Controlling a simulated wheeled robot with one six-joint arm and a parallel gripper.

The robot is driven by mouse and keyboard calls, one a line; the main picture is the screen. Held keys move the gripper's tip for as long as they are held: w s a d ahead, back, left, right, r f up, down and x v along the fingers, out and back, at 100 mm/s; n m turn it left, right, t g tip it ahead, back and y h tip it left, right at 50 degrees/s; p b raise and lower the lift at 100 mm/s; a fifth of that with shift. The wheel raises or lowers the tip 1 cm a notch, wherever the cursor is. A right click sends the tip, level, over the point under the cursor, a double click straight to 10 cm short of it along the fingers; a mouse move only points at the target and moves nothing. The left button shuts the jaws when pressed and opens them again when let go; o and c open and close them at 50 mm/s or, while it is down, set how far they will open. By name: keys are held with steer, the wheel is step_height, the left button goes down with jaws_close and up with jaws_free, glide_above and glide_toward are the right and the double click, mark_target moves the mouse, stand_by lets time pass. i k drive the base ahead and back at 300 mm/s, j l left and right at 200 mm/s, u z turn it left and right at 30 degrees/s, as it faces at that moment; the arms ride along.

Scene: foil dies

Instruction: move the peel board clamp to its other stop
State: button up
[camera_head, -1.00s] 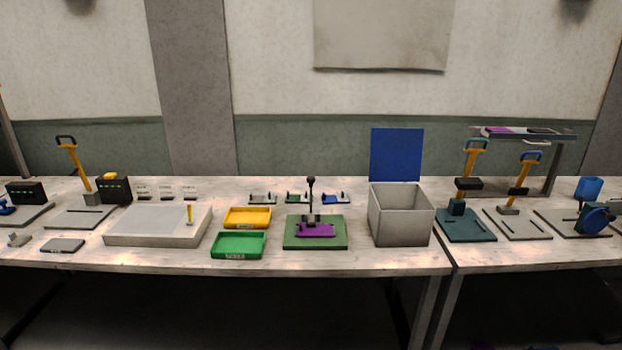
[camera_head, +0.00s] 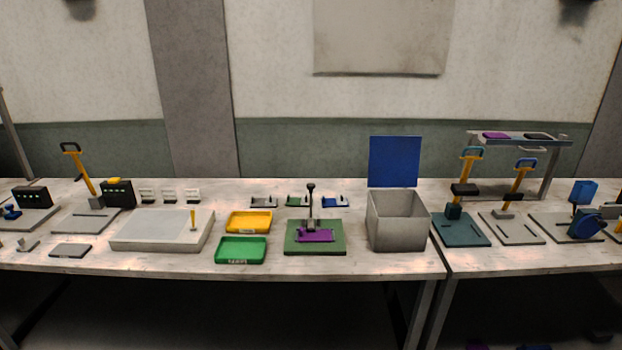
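A green board (camera_head: 293,249) lies on the middle of the bench with a flat purple piece (camera_head: 316,236) on it. A clamp with an upright dark lever and round knob (camera_head: 311,189) stands at the board's back. This looks like the peel board clamp, though no label confirms it. The lever points nearly straight up. Whether the clamp presses on the purple piece is too small to tell. My gripper is not in view.
A yellow tray (camera_head: 232,229) and a green tray (camera_head: 223,257) lie left of the board. A grey box (camera_head: 396,232) with a raised blue lid (camera_head: 394,161) stands close on its right. Three small fixtures, including a blue one (camera_head: 335,202), sit behind. The bench front is clear.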

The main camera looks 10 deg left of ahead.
mark_target(310, 228)
steer(key=i+j+u, duration=0.15)
steer(key=i+j, duration=0.25)
steer(key=i+j+u, duration=0.15)
steer(key=i+j, duration=0.15)
steer(key=i, duration=0.2)
steer(key=i+j+u, duration=0.15)
steer(key=i, duration=0.35)
steer(key=i+j+u, duration=0.15)
steer(key=i+u, duration=0.25)
